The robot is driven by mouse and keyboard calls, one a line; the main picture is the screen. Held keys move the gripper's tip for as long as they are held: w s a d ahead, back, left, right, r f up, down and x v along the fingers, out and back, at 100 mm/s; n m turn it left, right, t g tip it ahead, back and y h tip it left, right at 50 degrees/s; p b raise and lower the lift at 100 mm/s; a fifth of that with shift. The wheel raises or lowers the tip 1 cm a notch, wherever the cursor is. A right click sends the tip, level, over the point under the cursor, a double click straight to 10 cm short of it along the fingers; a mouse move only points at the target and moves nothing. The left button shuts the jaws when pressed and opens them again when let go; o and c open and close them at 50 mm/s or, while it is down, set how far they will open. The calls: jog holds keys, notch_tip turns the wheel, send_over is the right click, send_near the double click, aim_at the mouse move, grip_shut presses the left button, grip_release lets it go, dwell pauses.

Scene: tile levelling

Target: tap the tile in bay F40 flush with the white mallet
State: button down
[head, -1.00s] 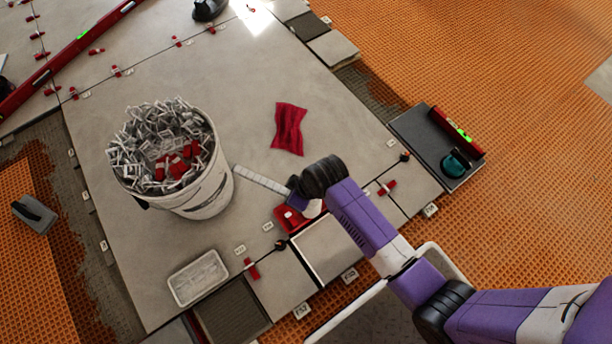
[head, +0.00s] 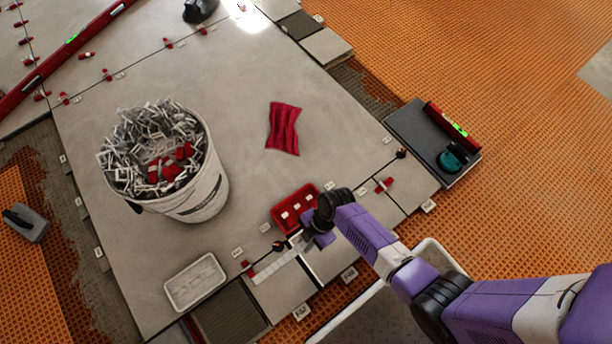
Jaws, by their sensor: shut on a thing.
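My gripper (head: 307,243) is shut on a long pale bar with cross lines (head: 275,268), which points down and left over the tiles near the front edge. No mallet head shows clearly, so I cannot tell from its shape whether this is the white mallet. A grey tile with pale edges (head: 331,262) lies just below and right of my gripper, partly hidden by my arm. The bay label beside it (head: 349,274) is too small to read surely. I cannot tell whether that tile is flush, or whether the bar touches anything.
A red tray with white pieces (head: 283,222) lies behind my gripper. A white bucket of clips (head: 205,198) and a shallow white tray (head: 172,292) stand left. A red cloth (head: 284,128) lies behind. A dark slab (head: 405,125) at right carries a level and a teal-topped tool.

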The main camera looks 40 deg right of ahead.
jog(key=shift+f+b, duration=1.25)
jog(key=shift+f, duration=0.35)
jog(key=shift+f, duration=0.1)
notch_tip(320, 180, down, 6)
jog(key=b, duration=0.5)
jog(key=shift+r, duration=0.25)
notch_tip(320, 180, up, 6)
jog(key=p, duration=0.5)
jog(key=shift+f, duration=0.15)
